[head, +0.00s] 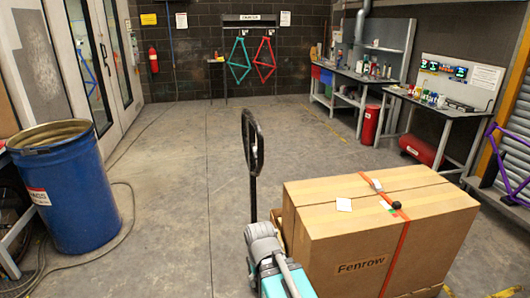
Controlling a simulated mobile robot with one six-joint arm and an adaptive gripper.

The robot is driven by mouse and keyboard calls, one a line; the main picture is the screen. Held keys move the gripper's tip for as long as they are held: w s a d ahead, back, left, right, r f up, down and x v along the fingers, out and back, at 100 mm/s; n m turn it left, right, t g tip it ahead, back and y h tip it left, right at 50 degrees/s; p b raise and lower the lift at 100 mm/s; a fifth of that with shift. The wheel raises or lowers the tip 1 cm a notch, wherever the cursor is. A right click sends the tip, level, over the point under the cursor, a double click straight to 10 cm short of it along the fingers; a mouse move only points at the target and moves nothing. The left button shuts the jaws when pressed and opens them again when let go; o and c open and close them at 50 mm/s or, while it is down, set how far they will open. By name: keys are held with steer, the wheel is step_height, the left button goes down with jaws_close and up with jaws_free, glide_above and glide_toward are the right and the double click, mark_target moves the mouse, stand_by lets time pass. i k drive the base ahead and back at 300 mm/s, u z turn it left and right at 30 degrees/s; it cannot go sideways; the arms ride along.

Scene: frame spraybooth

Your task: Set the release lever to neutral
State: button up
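A pallet truck's tall black handle (252,145) stands upright near the middle of the head view, with a closed loop grip at its top. A small dark part shows inside the loop and may be the release lever, but it is too small for me to tell its position. A grey and teal body (268,262) is at the foot of the handle, cut off by the bottom edge. I cannot tell whether it belongs to the truck. My gripper is not recognisable in the view.
A large Fenrow cardboard box (330,240) with an orange strap stands right of the handle. A blue drum (68,190) stands at the left, with a hose (130,215) on the floor. Workbenches (350,75) line the right. The central floor (190,150) is clear.

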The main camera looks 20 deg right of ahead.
mark_target(254, 148)
steer(key=z, duration=0.25)
steer(key=i, duration=1)
steer(key=z, duration=1.45)
steer(key=k, duration=0.15)
steer(key=u, duration=0.3)
